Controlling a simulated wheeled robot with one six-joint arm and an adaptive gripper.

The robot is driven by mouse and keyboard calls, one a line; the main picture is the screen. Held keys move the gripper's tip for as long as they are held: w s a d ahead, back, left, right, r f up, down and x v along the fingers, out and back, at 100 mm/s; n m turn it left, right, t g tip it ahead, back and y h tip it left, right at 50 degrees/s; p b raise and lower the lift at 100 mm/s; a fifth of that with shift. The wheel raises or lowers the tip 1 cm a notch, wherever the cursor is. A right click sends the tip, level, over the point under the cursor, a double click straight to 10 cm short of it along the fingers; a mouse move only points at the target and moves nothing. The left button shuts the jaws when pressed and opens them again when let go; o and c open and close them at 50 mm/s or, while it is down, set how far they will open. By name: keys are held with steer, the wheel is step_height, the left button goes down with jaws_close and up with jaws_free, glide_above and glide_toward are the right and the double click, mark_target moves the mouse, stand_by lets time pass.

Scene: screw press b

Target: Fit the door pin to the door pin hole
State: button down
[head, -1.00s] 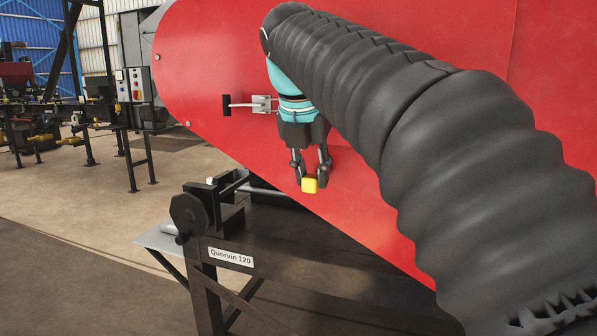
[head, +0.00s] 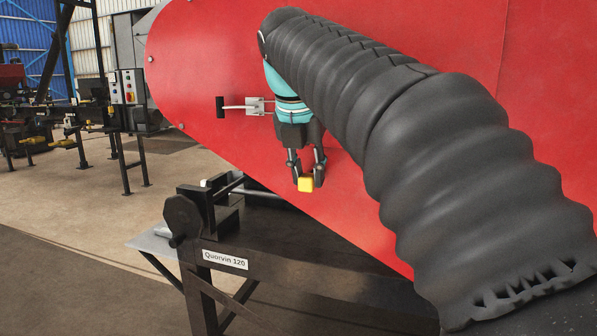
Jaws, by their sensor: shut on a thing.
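My gripper (head: 305,177) points down in front of the red door panel (head: 420,50). It is shut on a small yellow block-like piece, which I take to be the door pin (head: 305,184). The yellow piece sits at the fingertips, and any shaft on it is hidden. A grey latch (head: 255,106) with a black-ended handle (head: 220,107) is on the red panel, up and left of the gripper. I cannot make out the door pin hole; it may be hidden behind my gripper or arm.
A dark steel frame labelled Quorvin 120 (head: 225,260) stands below and left of the gripper, with a black clamp-like block (head: 215,210) on top. A control box (head: 128,87) and other machinery stand at the far left. Open floor (head: 70,210) lies between.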

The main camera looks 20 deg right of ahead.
steer(key=c, duration=0.8)
jaws_free()
steer(key=shift+c, duration=0.2)
steer(key=v, duration=1.2)
steer(key=s+f+m+y, duration=0.1)
steer(key=s+f+m, duration=0.4)
steer(key=f+m, duration=0.4)
steer(key=s+f+m+t+y, duration=0.1)
steer(key=s+f+m, duration=0.4)
steer(key=f+m, duration=0.4)
steer(key=s+f+m, duration=0.5)
steer(key=f+m, duration=0.5)
steer(key=f, duration=0.9)
steer(key=shift+t+y, duration=0.4)
